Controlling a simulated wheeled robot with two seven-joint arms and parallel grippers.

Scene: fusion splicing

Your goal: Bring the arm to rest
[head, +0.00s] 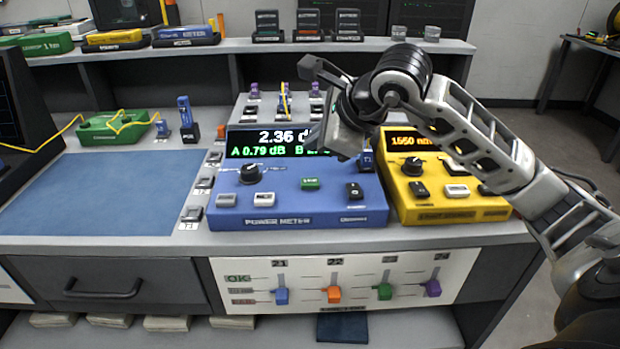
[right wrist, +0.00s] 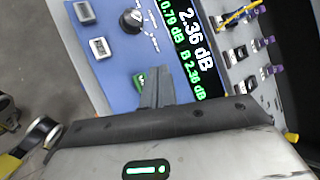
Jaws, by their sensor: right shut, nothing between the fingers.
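My right arm (head: 490,135) reaches in from the right in the head view. Its right gripper (head: 324,138) hangs over the blue power meter (head: 300,215) and hides part of its display. In the right wrist view the fingers (right wrist: 157,80) are shut together and empty, over the meter's front panel. The display (right wrist: 190,40) reads 2.36 dB, with A 0.79 dB and B 2.36 dB. I cannot tell how far the fingertips are from the meter. My left gripper is not in view.
A yellow unit (head: 450,208) reading 1550 nm stands right of the meter. A blue mat (head: 100,190) lies clear at left, with a green tray (head: 112,128) and yellow fibre behind it. Coloured sliders (head: 334,294) line the front panel. A shelf (head: 240,47) runs along the back.

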